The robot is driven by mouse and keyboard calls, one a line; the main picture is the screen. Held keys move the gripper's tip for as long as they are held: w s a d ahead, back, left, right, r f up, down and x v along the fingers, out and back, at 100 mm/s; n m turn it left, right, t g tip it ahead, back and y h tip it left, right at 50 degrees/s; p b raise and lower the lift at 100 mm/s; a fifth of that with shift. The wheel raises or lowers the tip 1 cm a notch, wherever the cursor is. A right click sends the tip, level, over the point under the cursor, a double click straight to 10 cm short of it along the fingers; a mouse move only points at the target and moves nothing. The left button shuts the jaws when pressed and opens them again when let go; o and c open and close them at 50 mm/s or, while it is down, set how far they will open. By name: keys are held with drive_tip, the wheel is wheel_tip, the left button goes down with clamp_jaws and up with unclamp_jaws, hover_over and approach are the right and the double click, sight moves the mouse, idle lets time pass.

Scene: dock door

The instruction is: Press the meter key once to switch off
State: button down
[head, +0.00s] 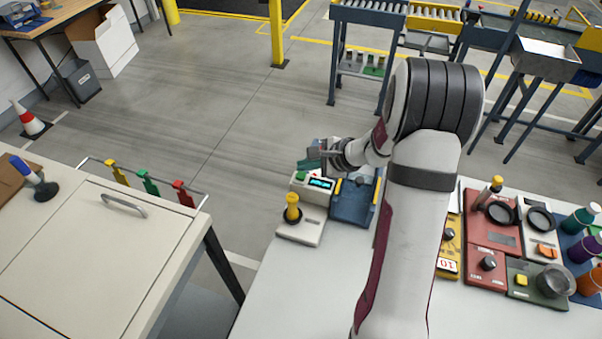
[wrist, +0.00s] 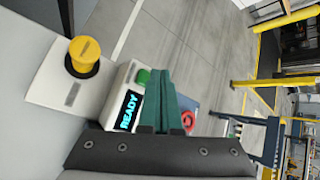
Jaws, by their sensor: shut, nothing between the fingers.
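The meter is a small white box (head: 313,189) at the far edge of the white table, with a lit display. In the wrist view its display (wrist: 129,110) reads READY in cyan. A green button (wrist: 143,76) sits on the box beside the display, and a red round part (wrist: 188,120) shows past my fingers. I cannot tell which of them is the meter key. My gripper (head: 316,154) is shut and empty, above and just beyond the box in the head view. In the wrist view its green fingers (wrist: 168,95) hide part of the box.
A yellow knob (head: 292,207) on a white base stands left of the meter. A blue device (head: 352,203) stands close on its right. Beyond my arm are a red panel (head: 490,240), a yellow box (head: 449,253) and several bottles. The front of the table is clear.

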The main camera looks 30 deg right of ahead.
sight(305, 179)
drive_tip(key=shift+f, duration=0.15)
drive_tip(key=shift+f, duration=0.3)
drive_tip(key=shift+f, duration=0.45)
idle(0.7)
idle(0.3)
drive_tip(key=shift+r, duration=0.9)
wheel_tip(305, 179, up, 5)
idle(0.8)
